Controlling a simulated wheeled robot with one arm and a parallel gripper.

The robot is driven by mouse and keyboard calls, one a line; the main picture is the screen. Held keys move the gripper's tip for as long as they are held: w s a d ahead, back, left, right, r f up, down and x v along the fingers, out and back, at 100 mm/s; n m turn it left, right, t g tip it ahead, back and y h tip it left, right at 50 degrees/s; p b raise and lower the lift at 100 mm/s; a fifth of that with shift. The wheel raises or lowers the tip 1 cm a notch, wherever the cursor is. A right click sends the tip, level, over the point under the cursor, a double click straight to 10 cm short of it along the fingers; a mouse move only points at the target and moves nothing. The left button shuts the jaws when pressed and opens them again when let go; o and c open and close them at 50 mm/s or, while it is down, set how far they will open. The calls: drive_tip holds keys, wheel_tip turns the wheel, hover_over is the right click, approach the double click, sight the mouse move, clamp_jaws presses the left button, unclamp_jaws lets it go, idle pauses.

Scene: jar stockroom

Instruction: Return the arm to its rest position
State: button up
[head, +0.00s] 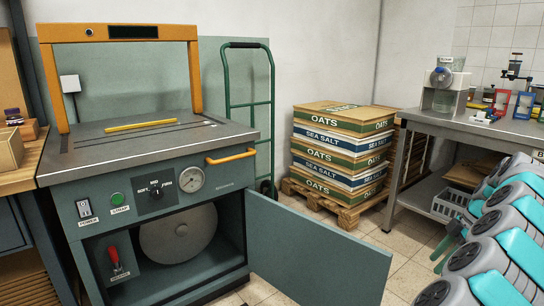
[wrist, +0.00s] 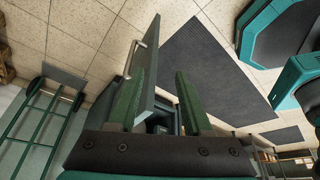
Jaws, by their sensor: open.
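My arm (head: 490,225), grey and teal, is folded in several segments along the right edge of the head view. My gripper (wrist: 161,76) shows in the wrist view with two green fingers apart and nothing held between them. Part of a dark green finger seems to show low at the right in the head view, partly hidden by the arm. Beyond the fingers in the wrist view are a teal door panel with a handle and the tiled floor.
The teal strapping machine (head: 160,200) stands left with its lower door (head: 315,255) swung open. A green hand truck (head: 249,110) stands behind it. Stacked sacks lie on a pallet (head: 335,210). A steel bench (head: 470,128) is at right. A dark mat (wrist: 215,75) lies on the floor.

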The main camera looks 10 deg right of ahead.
drive_tip(key=s+a+r+m+g, duration=0.1)
drive_tip(key=s+a+r, duration=0.15)
drive_tip(key=a, duration=0.75)
drive_tip(key=s+a+r+m, duration=0.1)
drive_tip(key=a+r, duration=0.3)
drive_tip(key=a, duration=0.7)
drive_tip(key=s+a+r+m+g, duration=0.1)
drive_tip(key=s+a+r, duration=0.15)
drive_tip(key=a, duration=0.75)
drive_tip(key=s+a+f+m+g+h, duration=0.15)
drive_tip(key=s+a+m, duration=0.25)
drive_tip(key=s+a, duration=0.5)
drive_tip(key=s+f+m+h, duration=0.1)
drive_tip(key=s+f+m, duration=0.2)
drive_tip(key=s, duration=0.5)
drive_tip(key=s+d+f+m+h, duration=0.1)
drive_tip(key=s+f, duration=0.3)
drive_tip(key=s, duration=0.4)
drive_tip(key=shift+d+m+p, duration=0.3)
drive_tip(key=shift+m+p, duration=0.15)
drive_tip(key=shift+m, duration=0.45)
